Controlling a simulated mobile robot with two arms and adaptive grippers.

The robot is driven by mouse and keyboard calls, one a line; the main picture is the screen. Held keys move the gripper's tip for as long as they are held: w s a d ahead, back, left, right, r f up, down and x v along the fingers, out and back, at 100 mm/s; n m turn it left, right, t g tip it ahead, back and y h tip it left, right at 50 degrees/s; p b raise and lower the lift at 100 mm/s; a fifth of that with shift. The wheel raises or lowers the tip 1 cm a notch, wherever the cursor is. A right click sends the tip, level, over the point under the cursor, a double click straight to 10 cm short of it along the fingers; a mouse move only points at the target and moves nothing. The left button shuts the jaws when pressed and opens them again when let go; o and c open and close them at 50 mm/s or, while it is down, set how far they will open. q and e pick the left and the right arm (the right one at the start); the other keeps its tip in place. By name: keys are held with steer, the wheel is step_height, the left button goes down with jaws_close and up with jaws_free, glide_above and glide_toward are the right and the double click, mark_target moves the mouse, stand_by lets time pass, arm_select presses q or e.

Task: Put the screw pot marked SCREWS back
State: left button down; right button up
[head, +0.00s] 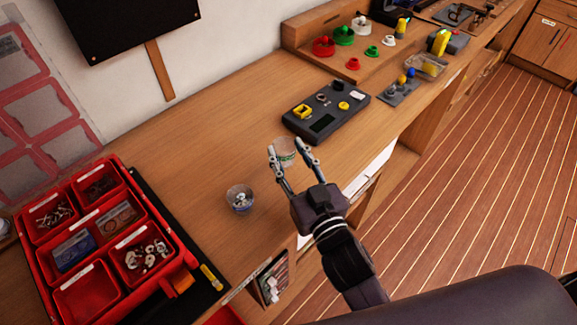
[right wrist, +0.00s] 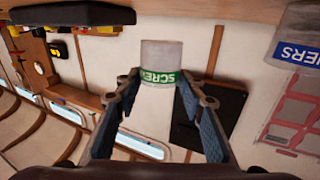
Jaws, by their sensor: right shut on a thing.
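The screw pot (head: 285,150) is a small clear cup with a green label. In the right wrist view the screw pot (right wrist: 160,55) shows white lettering, partly readable as "SCREW", on its green band. My right gripper (head: 290,157) is shut on it, one finger on each side; the fingertips (right wrist: 157,85) also show in the right wrist view. I cannot tell whether the pot touches the bench. A second clear pot (head: 240,198) with a blue band stands on the bench, left of the gripper; this pot (right wrist: 297,35) shows lettering ending in "ERS". My left gripper is out of view.
A red compartment tray (head: 190,258) with small hardware stands at the lower left on a dark mat. A dark grey board (head: 328,112) with yellow parts lies behind the gripper. Bare wooden bench (head: 215,130) lies between them. The bench's front edge is near my right arm.

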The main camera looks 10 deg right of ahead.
mark_target(288, 166)
steer(key=shift+f, duration=2.1)
steer(key=shift+b, duration=0.3)
steer(key=shift+f, duration=0.15)
steer(key=o, duration=1.2)
steer(key=shift+c, duration=0.2)
steer(key=shift+s, duration=0.15)
steer(key=s, duration=0.3)
steer(key=s+d+b, duration=0.1)
steer(key=s, duration=0.3)
steer(key=s+d+b, duration=0.1)
steer(key=s, duration=0.2)
steer(key=shift+s, duration=0.35)
steer(key=shift+s+d+r, duration=0.15)
steer(key=shift+s+r, duration=0.05)
steer(key=shift+s, duration=0.2)
